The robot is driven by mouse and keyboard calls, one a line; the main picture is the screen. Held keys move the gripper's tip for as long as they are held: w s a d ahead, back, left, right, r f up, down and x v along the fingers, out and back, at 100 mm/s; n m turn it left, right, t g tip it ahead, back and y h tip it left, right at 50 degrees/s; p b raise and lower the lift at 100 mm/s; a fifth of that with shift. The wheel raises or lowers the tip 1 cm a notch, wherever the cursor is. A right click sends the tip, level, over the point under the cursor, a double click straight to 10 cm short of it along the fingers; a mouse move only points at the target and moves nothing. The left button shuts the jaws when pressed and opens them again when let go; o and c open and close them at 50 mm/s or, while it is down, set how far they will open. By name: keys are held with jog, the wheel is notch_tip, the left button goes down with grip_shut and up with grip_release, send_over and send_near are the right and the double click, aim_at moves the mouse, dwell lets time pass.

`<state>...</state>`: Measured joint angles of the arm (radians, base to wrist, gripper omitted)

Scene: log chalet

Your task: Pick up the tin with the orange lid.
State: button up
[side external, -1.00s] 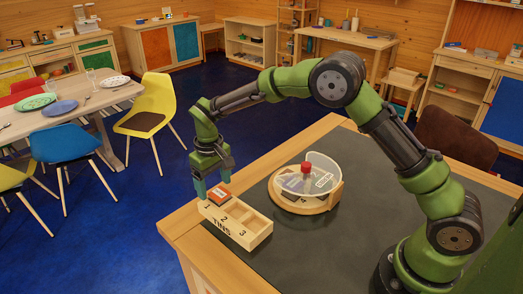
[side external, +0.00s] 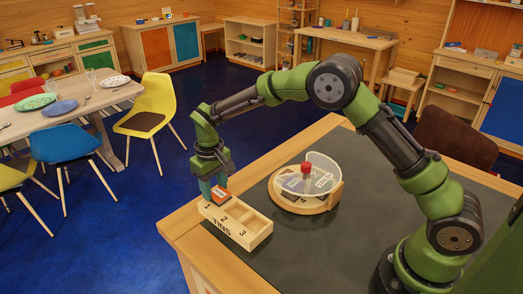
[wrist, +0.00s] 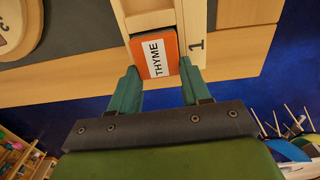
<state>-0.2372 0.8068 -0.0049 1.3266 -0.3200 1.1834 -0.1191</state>
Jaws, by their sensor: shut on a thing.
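The tin with the orange lid (side external: 220,196) has a white label reading THYME in the wrist view (wrist: 154,56). It is at compartment 1 of the wooden rack marked TINS (side external: 232,236). My gripper (side external: 213,190) points down at it. In the wrist view my gripper (wrist: 157,82) has one teal finger on each side of the tin, shut on it. I cannot tell for sure whether the tin is clear of the rack floor. Compartments 2 and 3 look empty.
A round wooden stand with a clear guard and red knob (side external: 306,168) holds labelled pieces to the right of the rack. The rack stands near the left edge of the wooden table (side external: 178,226). The dark mat (side external: 330,240) is clear in front of the stand.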

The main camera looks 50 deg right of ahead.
aim_at(217, 191)
jog(key=shift+r, duration=0.4)
jog(key=r, duration=0.3)
jog(key=shift+s+d, duration=0.1)
jog(key=shift+s, duration=0.25)
jog(key=s+d, duration=0.1)
jog(key=s, duration=0.3)
jog(key=s+d, duration=0.1)
jog(key=s, duration=0.4)
jog(key=s+d+r, duration=0.1)
jog(key=s, duration=0.4)
jog(key=shift+d+r, duration=0.1)
jog(key=shift+d, duration=0.05)
notch_tip(217, 191, up, 11)
jog(key=w+d, duration=0.4)
jog(key=d, duration=0.5)
jog(key=w+d, duration=0.4)
jog(key=d, duration=0.5)
jog(key=shift+w+f, duration=0.1)
jog(key=shift+f, duration=7.4)
